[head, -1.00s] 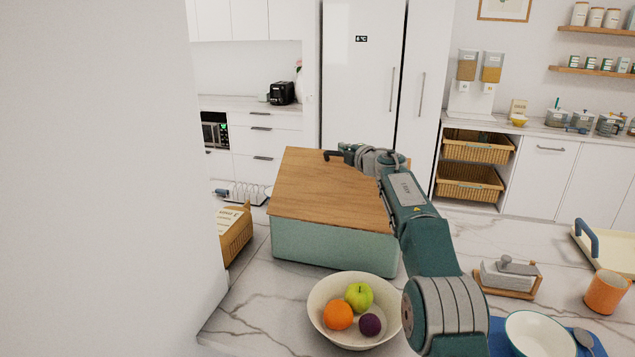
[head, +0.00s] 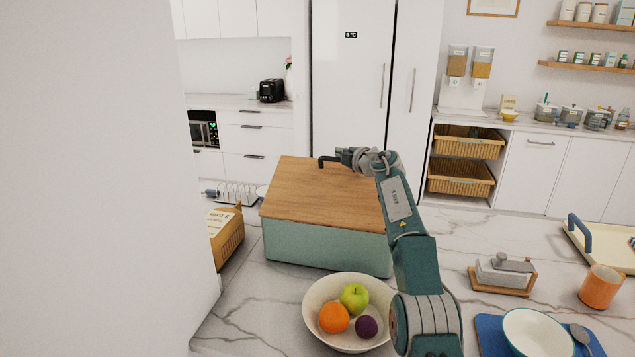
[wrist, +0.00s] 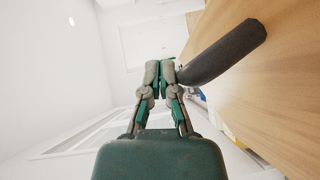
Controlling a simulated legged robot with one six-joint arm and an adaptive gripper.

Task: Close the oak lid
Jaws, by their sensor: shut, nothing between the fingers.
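The oak lid (head: 315,190) lies over the pale green box (head: 325,245) on the counter. Its near edge meets the box's near wall. Its far side is partly behind my arm, and I cannot tell whether it sits flush there. A dark bar handle (head: 326,160) stands at the lid's far edge; in the wrist view the handle (wrist: 225,55) juts from the wood (wrist: 270,80). My gripper (head: 343,155) is at the lid's far side by the handle. In the wrist view my gripper (wrist: 160,72) is shut and empty, its fingertips close beside the handle's end; contact is unclear.
A fruit bowl (head: 313,318) stands close in front of the box. A bread bag (head: 226,232) is left of it, near a white wall (head: 90,180). A butter dish (head: 502,272), orange cup (head: 601,287) and white bowl (head: 535,335) stand to the right.

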